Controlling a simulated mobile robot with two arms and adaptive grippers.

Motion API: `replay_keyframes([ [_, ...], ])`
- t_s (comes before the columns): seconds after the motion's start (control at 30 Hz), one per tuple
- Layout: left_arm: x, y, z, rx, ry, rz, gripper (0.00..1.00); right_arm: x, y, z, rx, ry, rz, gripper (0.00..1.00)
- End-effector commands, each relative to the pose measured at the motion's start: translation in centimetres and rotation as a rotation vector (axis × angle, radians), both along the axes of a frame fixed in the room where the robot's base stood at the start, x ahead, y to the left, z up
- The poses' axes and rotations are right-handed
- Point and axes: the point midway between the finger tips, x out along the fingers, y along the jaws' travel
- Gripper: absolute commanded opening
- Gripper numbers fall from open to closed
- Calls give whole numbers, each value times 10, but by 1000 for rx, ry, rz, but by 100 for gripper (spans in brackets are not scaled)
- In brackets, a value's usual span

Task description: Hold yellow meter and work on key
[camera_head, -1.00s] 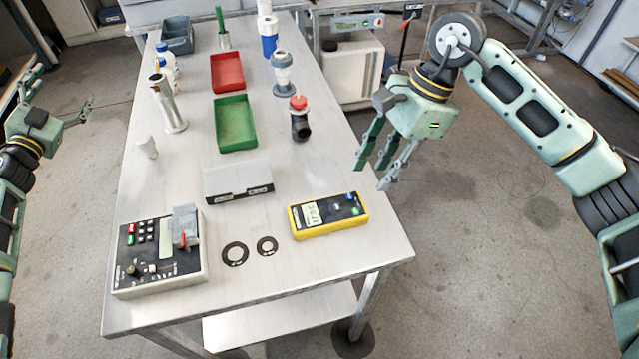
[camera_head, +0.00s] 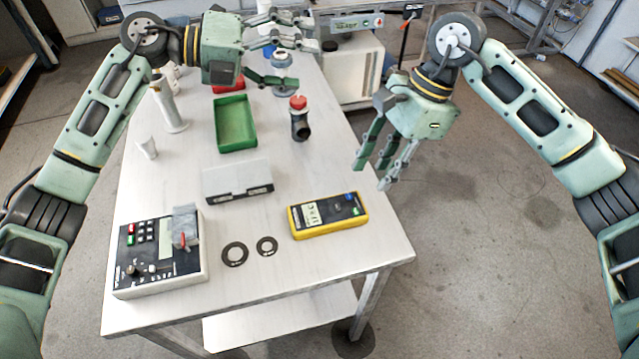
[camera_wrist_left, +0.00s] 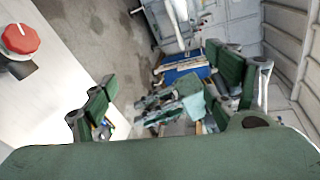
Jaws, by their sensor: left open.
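The yellow meter (camera_head: 327,215) lies flat near the front right of the table, its display and buttons facing up. A grey control box (camera_head: 158,255) with several small keys (camera_head: 142,233) and a red-marked lever sits at the front left corner. I cannot tell which key the task means. My left gripper (camera_head: 290,50) is open and empty above the far part of the table, pointing right; its fingers also show in the left wrist view (camera_wrist_left: 170,100). My right gripper (camera_head: 375,165) hangs past the table's right edge, fingers apart and empty, up and right of the meter.
Two black rings (camera_head: 250,249) lie between box and meter. A grey-white block (camera_head: 238,180), a green tray (camera_head: 234,124) and a red-topped valve (camera_head: 299,118) stand behind; the valve also shows in the left wrist view (camera_wrist_left: 20,45).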

Motion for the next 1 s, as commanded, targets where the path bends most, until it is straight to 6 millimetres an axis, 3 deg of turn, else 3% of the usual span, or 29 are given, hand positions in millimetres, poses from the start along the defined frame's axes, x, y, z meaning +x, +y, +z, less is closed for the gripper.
replay_keyframes([
  [0.03, -20, -24, -2, 92, -56, -94, 80, 0, 0, 0, 0, 0, 0, 31],
  [0.17, -77, -70, -27, 405, -226, -370, 80, 0, 0, 0, 0, 0, 0, 31],
  [0.2, -94, -77, -41, 523, -284, -463, 80, 0, 0, 0, 0, 0, 0, 31],
  [0.33, -126, -78, -101, 834, -393, -704, 80, 0, 0, 0, 0, 0, 0, 31],
  [0.5, -143, -61, -146, 1121, -489, -926, 80, 0, 0, 0, 0, 0, 0, 31],
  [0.6, -147, -52, -157, 1216, -519, -999, 80, 0, 0, 0, 0, 0, 0, 31],
  [0.77, -148, -46, -169, 1272, -532, -1044, 80, 0, 0, 0, 0, 0, 0, 31],
  [1.0, -149, -46, -204, 1270, -529, -1044, 80, 0, 0, 0, 0, 0, 0, 31],
])
